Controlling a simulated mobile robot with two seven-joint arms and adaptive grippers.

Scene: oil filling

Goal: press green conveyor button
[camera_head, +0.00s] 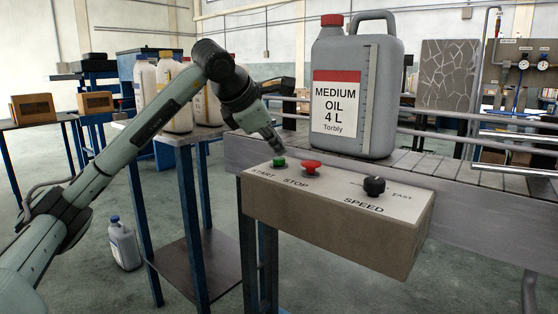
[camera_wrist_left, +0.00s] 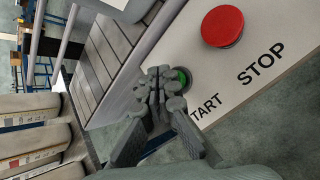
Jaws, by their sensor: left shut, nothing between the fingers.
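The green START button (camera_head: 279,162) sits at the left end of the control box's sloped top. My left gripper (camera_head: 278,150) is shut and empty, pointing down with its tips right at the green button. In the left wrist view the closed fingertips (camera_wrist_left: 162,80) partly cover the green button (camera_wrist_left: 184,76), which shows just beyond them. I cannot tell whether the tips touch it. The red STOP button (camera_head: 310,167) is just right of it; it also shows in the left wrist view (camera_wrist_left: 222,26). My right gripper is not in view.
A black SPEED knob (camera_head: 374,186) is on the right of the control box (camera_head: 350,232). A large grey oil canister (camera_head: 385,100) stands on the conveyor (camera_head: 440,166) behind. Several bottles (camera_head: 172,95) stand on a table at left; another bottle (camera_head: 124,245) is on the floor.

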